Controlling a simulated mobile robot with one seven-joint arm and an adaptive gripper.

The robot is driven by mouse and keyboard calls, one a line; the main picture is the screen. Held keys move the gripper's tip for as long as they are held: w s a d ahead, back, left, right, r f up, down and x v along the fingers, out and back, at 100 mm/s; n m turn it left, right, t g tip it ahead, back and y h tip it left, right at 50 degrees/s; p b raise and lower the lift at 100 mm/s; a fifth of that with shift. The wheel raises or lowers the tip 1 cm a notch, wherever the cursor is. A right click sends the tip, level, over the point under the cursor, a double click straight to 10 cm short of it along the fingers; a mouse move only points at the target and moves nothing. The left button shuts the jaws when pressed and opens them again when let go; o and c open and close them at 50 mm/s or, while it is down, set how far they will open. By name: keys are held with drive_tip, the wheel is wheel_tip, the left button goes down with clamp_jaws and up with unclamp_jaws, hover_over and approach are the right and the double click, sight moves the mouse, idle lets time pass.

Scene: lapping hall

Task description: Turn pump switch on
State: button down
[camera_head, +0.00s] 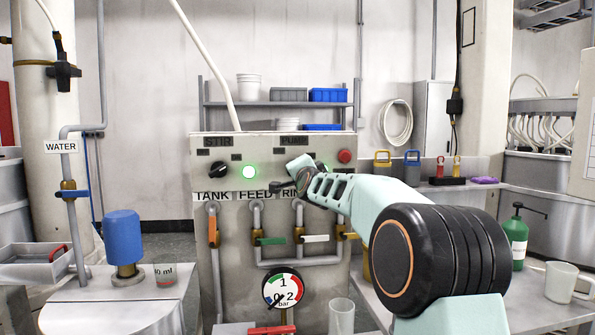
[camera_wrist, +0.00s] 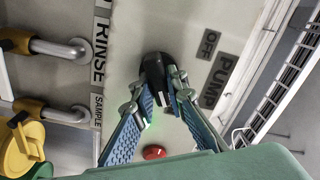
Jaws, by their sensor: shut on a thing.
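The control panel (camera_head: 265,152) carries the labels STIR and PUMP along its top. The black pump switch (camera_wrist: 152,70) shows in the wrist view beside the labels PUMP (camera_wrist: 220,81) and OFF (camera_wrist: 208,44). My gripper (camera_wrist: 166,92) has its two blue padded fingers closed around the switch. In the head view my gripper (camera_head: 293,180) reaches the panel below the PUMP label (camera_head: 290,141), and my arm hides most of the switch. I cannot tell which way the switch points. A green glow beside my fingers in the wrist view is mostly hidden.
Valves with coloured handles (camera_head: 270,241) and a pressure gauge (camera_head: 283,288) are below. A blue-capped device (camera_head: 123,238) stands left.

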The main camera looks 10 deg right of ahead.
drive_tip(key=c, duration=1.9)
unclamp_jaws()
drive_tip(key=shift+c, duration=0.2)
drive_tip(key=shift+s, duration=0.1)
drive_tip(key=shift+s+d, duration=0.1)
drive_tip(key=shift+s, duration=0.4)
drive_tip(key=s, duration=1.1)
drive_tip(key=shift+a, duration=0.2)
